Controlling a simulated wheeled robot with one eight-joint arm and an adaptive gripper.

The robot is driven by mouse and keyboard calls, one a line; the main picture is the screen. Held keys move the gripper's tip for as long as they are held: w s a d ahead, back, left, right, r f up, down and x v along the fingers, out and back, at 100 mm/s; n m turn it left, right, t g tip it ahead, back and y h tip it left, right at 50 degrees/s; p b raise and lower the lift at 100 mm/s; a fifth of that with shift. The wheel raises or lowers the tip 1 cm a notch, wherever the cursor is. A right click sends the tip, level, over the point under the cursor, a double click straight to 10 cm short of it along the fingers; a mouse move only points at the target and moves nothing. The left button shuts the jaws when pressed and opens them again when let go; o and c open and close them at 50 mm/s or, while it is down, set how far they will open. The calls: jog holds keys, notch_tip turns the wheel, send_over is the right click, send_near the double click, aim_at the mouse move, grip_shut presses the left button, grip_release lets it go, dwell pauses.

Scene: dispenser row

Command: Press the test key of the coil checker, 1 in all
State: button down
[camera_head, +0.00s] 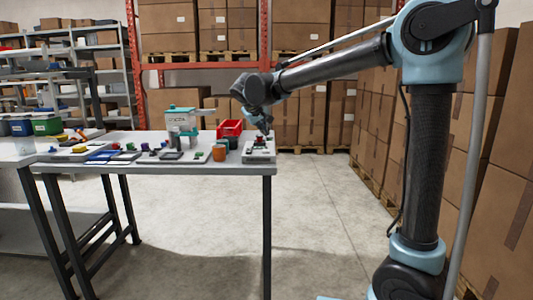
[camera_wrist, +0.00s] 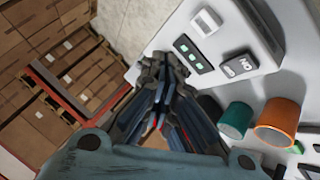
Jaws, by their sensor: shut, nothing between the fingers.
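A pale, slab-like device (camera_head: 258,155), which looks like the coil checker, sits at the right end of the table. In the wrist view its light top (camera_wrist: 262,28) carries a white block (camera_wrist: 206,20), a dark strip with green marks (camera_wrist: 194,54) and a grey labelled part (camera_wrist: 239,66). The label is too small to read, and I cannot tell which part is the test key. My gripper (camera_head: 262,130) is shut and empty, low over the device in the head view. In the wrist view its fingertips (camera_wrist: 164,66) overlap the device's edge; contact cannot be told.
An orange cup (camera_head: 219,153) and a teal cup (camera_wrist: 235,120) stand close beside the device. A red bin (camera_head: 230,128) and a white-and-teal machine (camera_head: 181,122) stand further back on the table (camera_head: 150,168). Boxes on pallets line the back and right. Floor in front is clear.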

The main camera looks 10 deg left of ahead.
aim_at(264, 150)
jog(key=shift+f, duration=2.35)
jog(key=shift+f, duration=0.1)
jog(key=shift+s+f, duration=0.1)
jog(key=shift+f, duration=0.15)
jog(key=shift+f, duration=0.5)
dwell(0.5)
jog(key=shift+r, duration=0.15)
dwell(0.3)
jog(key=shift+r, duration=0.75)
jog(key=shift+r, duration=2.55)
